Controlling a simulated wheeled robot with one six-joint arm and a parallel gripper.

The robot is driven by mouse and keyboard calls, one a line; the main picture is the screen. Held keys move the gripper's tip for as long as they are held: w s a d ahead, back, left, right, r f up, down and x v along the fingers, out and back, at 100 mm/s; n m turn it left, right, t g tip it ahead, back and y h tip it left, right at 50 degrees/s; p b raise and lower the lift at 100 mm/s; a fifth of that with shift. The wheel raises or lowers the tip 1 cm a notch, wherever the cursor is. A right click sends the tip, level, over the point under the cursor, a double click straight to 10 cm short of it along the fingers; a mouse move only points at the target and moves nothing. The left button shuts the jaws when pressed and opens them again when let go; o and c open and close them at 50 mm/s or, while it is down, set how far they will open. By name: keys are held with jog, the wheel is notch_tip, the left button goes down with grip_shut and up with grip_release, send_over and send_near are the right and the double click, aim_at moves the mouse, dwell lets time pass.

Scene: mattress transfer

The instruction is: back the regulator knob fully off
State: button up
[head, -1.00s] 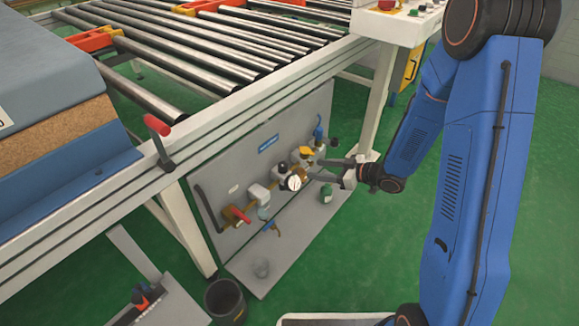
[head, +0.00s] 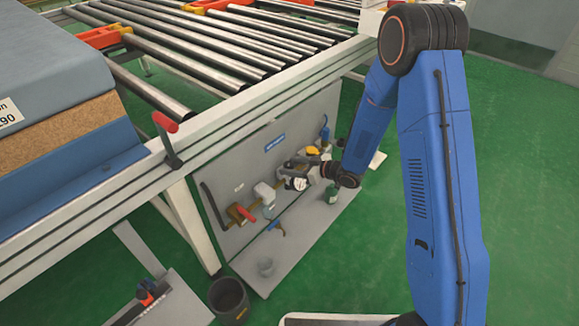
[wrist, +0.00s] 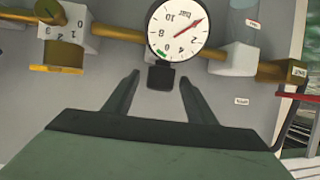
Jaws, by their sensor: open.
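The regulator knob (wrist: 160,77) is small and black. In the wrist view it sits just below the round white gauge (wrist: 178,32), between my fingertips, with a gap visible on each side. My gripper (wrist: 160,82) is open, its two dark fingers pointing at the panel. The gauge has a red needle slanting to the upper right and appears upside down in this view. In the head view the gauge (head: 297,184) shows beside my gripper (head: 299,171), and the gripper hides the knob.
A grey panel (head: 232,187) under the roller conveyor carries the air line, with a red-handled valve (head: 247,213) left of the gauge and a yellow part (head: 312,151) behind it. A dark bucket (head: 229,298) stands on the floor. The conveyor frame (head: 225,115) runs above the panel.

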jog(key=shift+w+a+f, duration=0.25)
jog(key=shift+a, duration=0.3)
jog(key=c, duration=1)
jog(key=shift+c, duration=0.2)
jog(key=shift+w+n+g+y, duration=0.1)
jog(key=shift+n+g+y, duration=0.2)
jog(key=shift+n+g, duration=0.1)
jog(key=n+g+y, duration=0.1)
jog(key=n+g, duration=0.3)
jog(key=g, duration=0.1)
jog(key=shift+w+n+g, duration=0.1)
jog(key=shift+n+g, duration=0.2)
jog(key=shift+n, duration=0.1)
jog(key=n+g, duration=0.5)
jog(key=g, duration=0.1)
jog(key=shift+h, duration=0.4)
jog(key=shift+n, duration=0.3)
